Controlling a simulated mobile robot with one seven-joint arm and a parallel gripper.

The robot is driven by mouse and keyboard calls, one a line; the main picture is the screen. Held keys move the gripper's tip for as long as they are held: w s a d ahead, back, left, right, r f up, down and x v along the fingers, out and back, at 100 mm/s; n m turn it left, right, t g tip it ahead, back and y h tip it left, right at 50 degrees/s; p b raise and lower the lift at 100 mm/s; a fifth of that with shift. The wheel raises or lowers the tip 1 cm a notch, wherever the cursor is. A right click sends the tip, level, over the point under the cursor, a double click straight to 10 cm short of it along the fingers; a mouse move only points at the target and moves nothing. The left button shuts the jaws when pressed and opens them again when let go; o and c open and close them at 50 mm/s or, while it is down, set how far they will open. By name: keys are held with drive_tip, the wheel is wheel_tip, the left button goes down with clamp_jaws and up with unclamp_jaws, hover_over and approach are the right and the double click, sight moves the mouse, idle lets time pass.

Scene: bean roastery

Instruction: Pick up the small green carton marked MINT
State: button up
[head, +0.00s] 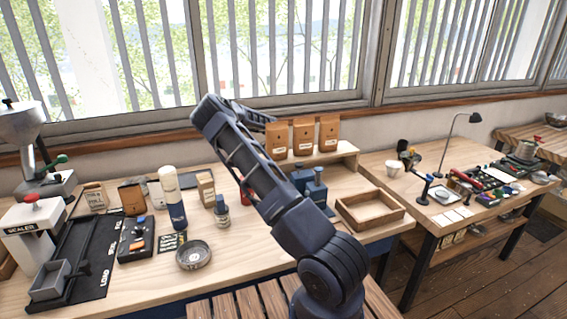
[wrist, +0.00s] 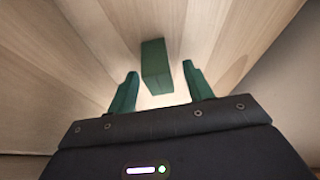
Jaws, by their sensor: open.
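A small dark green carton (wrist: 156,66) stands on pale wood in the wrist view. No MINT lettering can be read on the face I see. My gripper (wrist: 160,72) is open, with one green finger to the left of the carton and one to the right. The carton lies ahead of and between the fingertips, with a visible gap on each side. Nothing is held. In the head view my arm crosses the middle of the workbench. I cannot make out the carton or my fingertips there.
On the workbench (head: 258,248) stand a white-and-blue bottle (head: 173,200), a round dish (head: 193,256) and a wooden tray (head: 371,210). Three brown bags (head: 303,137) stand on a raised shelf at the back. A sealer (head: 30,232) is at the left.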

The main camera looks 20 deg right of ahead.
drive_tip(key=shift+c, duration=0.4)
drive_tip(key=c, duration=1)
